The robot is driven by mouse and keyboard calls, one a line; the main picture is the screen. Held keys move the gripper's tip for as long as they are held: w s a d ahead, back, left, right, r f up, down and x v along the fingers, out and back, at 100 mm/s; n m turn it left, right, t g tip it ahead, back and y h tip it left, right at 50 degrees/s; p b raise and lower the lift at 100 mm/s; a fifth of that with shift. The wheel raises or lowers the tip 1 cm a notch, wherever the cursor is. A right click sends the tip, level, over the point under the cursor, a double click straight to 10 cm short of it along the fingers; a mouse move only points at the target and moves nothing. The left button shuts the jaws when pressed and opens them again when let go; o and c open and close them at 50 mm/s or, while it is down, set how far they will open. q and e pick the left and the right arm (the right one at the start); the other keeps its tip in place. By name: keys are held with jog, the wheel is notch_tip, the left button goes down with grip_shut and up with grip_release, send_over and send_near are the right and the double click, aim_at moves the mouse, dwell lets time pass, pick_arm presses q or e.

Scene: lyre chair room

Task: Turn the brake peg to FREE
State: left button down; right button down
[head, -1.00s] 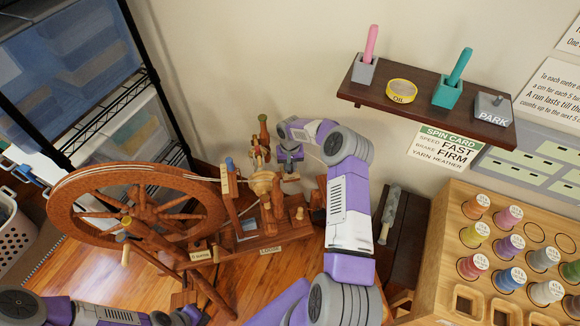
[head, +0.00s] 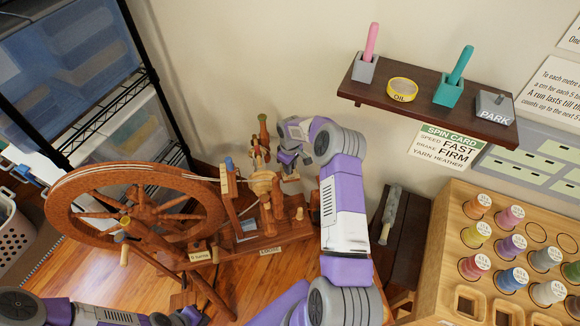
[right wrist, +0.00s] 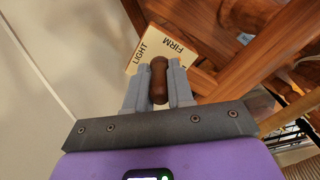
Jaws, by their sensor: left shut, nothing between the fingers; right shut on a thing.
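The spinning wheel (head: 70,210) stands on the wooden floor at left centre, its big spoked wheel to the left. In the right wrist view, the brake peg (right wrist: 158,82) is a dark brown, rounded wooden peg. My right gripper (right wrist: 160,92) is shut on it, one grey finger on each side. Behind the peg is a cream label (right wrist: 150,52) reading LIGHT and FIRM; more of it is hidden or cut off. In the head view my right gripper (head: 289,160) is at the far right side of the wheel's frame. My left gripper (head: 190,318) is shut and empty at the bottom edge.
A wooden spool rack (head: 450,235) stands at right. A black wire rack (head: 150,85) with bins stands at left. The spin card (head: 446,145) hangs below the shelf.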

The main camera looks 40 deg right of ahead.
jog(key=shift+n, duration=0.6)
jog(key=c, duration=1)
grip_release()
notch_tip(320, 180, up, 8)
jog(key=shift+f+p, duration=0.15)
jog(key=shift+p, duration=1)
